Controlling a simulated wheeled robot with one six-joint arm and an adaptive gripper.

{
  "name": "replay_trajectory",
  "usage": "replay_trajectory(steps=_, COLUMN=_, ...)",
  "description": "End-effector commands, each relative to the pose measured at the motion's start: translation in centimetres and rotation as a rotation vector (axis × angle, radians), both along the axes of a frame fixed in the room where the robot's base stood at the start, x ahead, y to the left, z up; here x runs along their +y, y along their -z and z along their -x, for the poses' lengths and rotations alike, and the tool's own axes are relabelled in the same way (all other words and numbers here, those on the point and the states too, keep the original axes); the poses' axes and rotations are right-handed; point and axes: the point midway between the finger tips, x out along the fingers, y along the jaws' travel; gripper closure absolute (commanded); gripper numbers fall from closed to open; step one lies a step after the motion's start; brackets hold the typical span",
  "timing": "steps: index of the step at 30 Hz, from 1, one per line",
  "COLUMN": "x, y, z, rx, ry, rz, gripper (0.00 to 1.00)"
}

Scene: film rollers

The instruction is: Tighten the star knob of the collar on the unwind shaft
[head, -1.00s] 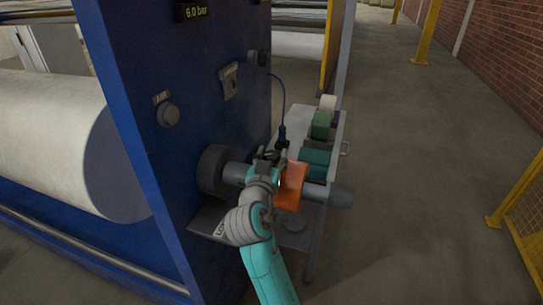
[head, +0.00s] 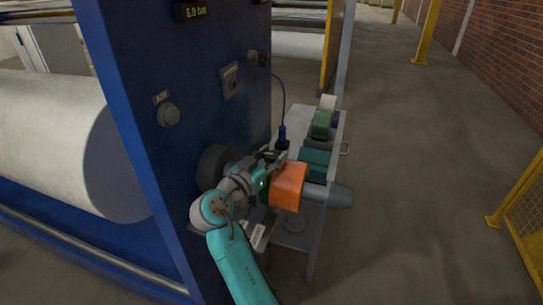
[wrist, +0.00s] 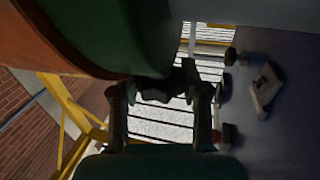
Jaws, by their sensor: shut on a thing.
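My gripper (head: 270,158) is at the upper side of the unwind shaft (head: 341,197), which sticks out of the blue machine frame. In the wrist view, the fingers (wrist: 158,92) are shut on a dark, lobed star knob (wrist: 154,86). The knob sits against a large dark green round body (wrist: 120,40), apparently the collar; its edges are cut off. An orange piece (head: 288,187) is around the shaft on the outer side and also fills the wrist view's upper left corner (wrist: 45,30). In the head view, my wrist hides the knob and most of the collar.
The blue machine frame (head: 140,90) rises close on the left of my arm. A cart (head: 337,128) with green and teal rolls (head: 315,160) stands behind the shaft. A blue cable (head: 283,100) hangs near my gripper. The floor on the right is clear.

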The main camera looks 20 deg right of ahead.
Motion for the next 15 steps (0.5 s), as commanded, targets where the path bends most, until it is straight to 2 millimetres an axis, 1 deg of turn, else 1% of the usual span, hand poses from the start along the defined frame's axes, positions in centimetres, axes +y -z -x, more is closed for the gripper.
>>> replay_trajectory(steps=6, x=0.06, y=0.01, z=-0.07, rx=0.001, ry=0.096, rz=0.000, gripper=0.89)
replay_trajectory(steps=15, x=0.00, y=0.08, z=-0.01, rx=0.001, ry=0.141, rz=0.000, gripper=0.89)
